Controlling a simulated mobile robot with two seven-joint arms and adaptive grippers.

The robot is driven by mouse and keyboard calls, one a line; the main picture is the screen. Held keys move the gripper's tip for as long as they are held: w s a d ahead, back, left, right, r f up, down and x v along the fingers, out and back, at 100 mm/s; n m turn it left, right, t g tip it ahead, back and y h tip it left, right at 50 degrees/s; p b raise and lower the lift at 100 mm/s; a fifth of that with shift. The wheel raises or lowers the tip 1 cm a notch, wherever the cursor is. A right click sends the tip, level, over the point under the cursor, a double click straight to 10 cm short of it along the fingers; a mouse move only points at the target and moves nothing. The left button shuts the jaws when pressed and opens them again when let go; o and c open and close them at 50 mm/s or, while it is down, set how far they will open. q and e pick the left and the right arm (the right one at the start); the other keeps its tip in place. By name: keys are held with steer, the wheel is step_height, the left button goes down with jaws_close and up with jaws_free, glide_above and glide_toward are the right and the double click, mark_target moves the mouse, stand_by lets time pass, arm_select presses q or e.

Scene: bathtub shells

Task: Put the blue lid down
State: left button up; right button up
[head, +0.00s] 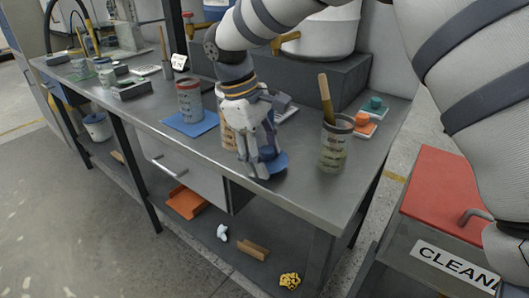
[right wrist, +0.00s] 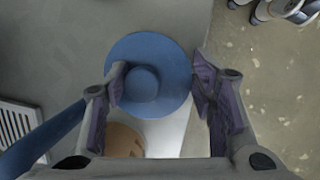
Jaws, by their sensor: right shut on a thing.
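The blue lid (head: 277,163) is a round disc with a raised knob, near the front edge of the grey workbench (head: 300,170). My right gripper (head: 258,165) is shut on it. In the right wrist view the lid (right wrist: 150,50) shows between my right fingers (right wrist: 160,88), the left finger overlapping it near the knob and the right one by its rim. I cannot tell whether the lid touches the bench top. My left gripper is not in view.
A can (head: 228,135) stands behind my gripper, partly hidden. Another can (head: 189,100) stands on a blue mat (head: 180,126). A can with a wooden-handled tool (head: 335,148) stands to the right. A red-topped box (head: 455,185) is beside the bench.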

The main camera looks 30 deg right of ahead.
steer(key=shift+f, duration=0.45)
steer(key=o, duration=0.7)
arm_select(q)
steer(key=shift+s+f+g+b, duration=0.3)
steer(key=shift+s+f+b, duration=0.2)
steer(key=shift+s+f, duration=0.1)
arm_select(e)
steer(key=v, duration=1.3)
steer(key=shift+d+r, duration=0.1)
